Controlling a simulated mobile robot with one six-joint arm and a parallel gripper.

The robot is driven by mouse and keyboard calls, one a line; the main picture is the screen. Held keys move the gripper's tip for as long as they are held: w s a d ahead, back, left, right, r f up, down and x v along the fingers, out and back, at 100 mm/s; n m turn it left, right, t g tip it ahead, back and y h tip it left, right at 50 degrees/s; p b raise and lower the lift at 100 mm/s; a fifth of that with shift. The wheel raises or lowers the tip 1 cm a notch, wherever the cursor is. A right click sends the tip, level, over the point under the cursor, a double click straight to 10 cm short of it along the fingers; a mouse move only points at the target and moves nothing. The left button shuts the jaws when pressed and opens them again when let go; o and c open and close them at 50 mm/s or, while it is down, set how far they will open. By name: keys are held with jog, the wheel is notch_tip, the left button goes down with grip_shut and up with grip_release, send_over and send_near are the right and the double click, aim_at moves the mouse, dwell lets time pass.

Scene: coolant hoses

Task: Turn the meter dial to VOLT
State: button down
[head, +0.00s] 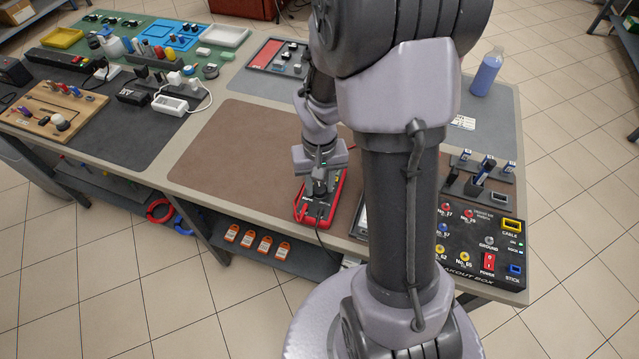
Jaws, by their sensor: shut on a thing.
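The meter (336,201) is a red-edged device with a dark face, lying on the front of the bench, on the right part of the brown mat. My gripper (319,186) points down over it, shut on the meter's dial. The dial is hidden by the gripper fingers, so its setting and the VOLT mark cannot be read. A dark lead runs from the meter's near end over the bench's front edge.
My arm hides the bench right of the meter. A breakout box (478,249) and a blue bottle (487,73) stand at right. A wooden board (48,112) and a white power strip (170,104) lie at left. The brown mat (235,150) is clear left of the meter.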

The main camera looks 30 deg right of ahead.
aim_at(320, 188)
jog(key=shift+m, duration=0.3)
dwell(0.4)
jog(key=c, duration=1.3)
grip_release()
notch_tip(320, 188, up, 17)
jog(key=p, duration=0.7)
jog(key=shift+r, duration=0.2)
